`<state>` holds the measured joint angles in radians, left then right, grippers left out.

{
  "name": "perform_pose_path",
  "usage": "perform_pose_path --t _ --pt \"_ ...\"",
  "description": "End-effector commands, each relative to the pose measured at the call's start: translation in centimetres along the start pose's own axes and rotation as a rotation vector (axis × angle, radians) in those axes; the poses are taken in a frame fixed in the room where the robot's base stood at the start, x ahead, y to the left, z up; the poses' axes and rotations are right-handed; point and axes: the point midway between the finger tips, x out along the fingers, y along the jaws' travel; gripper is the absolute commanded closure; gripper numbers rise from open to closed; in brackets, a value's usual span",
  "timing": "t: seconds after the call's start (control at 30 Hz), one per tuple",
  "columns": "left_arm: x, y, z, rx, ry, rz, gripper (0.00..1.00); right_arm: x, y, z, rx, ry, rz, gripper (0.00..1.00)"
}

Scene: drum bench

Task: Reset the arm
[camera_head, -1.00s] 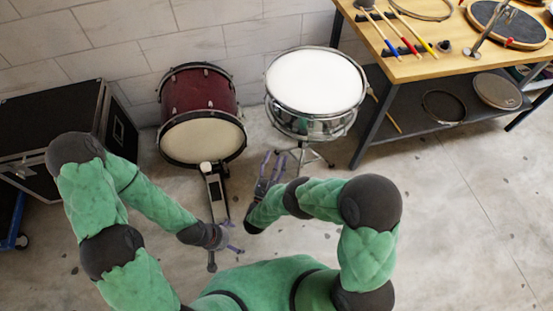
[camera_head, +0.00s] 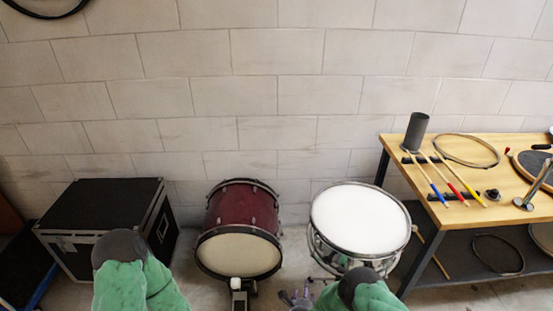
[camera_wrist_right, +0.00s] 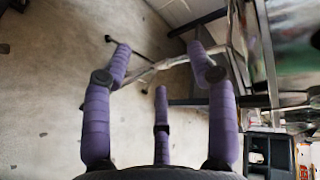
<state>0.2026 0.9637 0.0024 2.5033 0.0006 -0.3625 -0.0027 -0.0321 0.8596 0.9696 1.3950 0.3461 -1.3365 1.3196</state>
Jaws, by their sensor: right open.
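My right gripper (camera_head: 298,298) shows at the bottom edge of the head view, below the snare drum. In the right wrist view its purple fingers (camera_wrist_right: 162,85) are spread apart with nothing between them. The legs of the drum stand (camera_wrist_right: 150,68) and bare floor lie beyond the fingertips. My right arm (camera_head: 362,290) and my left arm (camera_head: 135,280) show only in part at the bottom of the head view. My left gripper is out of the frame.
A red bass drum (camera_head: 240,230) and a white-topped snare drum (camera_head: 360,220) stand by the wall. A black case (camera_head: 100,215) is at the left. A wooden bench (camera_head: 510,212) at the right holds sticks (camera_head: 455,180), hoops and a dark cylinder (camera_head: 416,132).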

Motion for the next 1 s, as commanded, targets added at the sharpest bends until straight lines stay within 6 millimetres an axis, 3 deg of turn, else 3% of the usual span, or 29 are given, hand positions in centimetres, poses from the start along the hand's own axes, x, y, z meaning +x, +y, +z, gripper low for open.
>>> perform_pose_path --t 0.17,0.27,0.47,0.6,0.8,1.0 --pt "-1.2 0.4 0.1 0.0 0.0 0.0 0.0 -2.1 2.2 -0.7 -0.311 -0.123 0.249 0.42" --pt "-1.7 0.6 0.1 0.0 0.0 0.0 0.0 -4.3 3.5 -1.2 -0.483 -0.227 0.373 0.42" --pt "-2.8 1.0 0.1 0.0 0.0 0.0 0.0 -11.2 5.5 -2.5 -0.808 -0.506 0.578 0.42" --pt "-3.5 1.2 0.1 0.0 0.0 0.0 0.0 -17.2 6.2 -3.5 -1.001 -0.741 0.671 0.42" --pt "-4.0 1.4 0.2 0.0 0.0 0.0 0.0 -24.1 6.4 -4.7 -1.169 -1.012 0.721 0.42" --pt "-4.1 1.5 0.2 0.0 0.0 0.0 0.0 -26.4 6.4 -5.1 -1.218 -1.106 0.725 0.42"
